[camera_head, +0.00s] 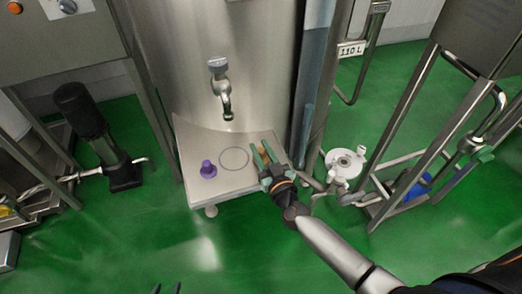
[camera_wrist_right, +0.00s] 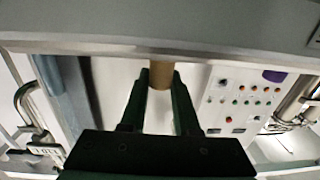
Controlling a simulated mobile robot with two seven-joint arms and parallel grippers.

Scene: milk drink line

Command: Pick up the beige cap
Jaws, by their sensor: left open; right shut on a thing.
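The beige cap (camera_head: 264,158) is between the two green fingers of my right gripper (camera_head: 262,150), over the right part of the steel shelf. In the right wrist view the beige cap (camera_wrist_right: 160,74) shows as a tan cylinder between the fingertips (camera_wrist_right: 158,82), with a finger on each side. My right gripper is shut on it. Whether the cap touches the shelf cannot be told. My left gripper (camera_head: 166,288) shows only its fingertips at the bottom edge, open and empty, away from the shelf.
The steel shelf (camera_head: 222,183) also holds a purple cap (camera_head: 208,169) at its left, with a marked ring (camera_head: 234,159) between. A tap (camera_head: 224,95) hangs above from the tank (camera_head: 170,60). A white round fitting (camera_head: 345,163) stands right. The green floor in front is clear.

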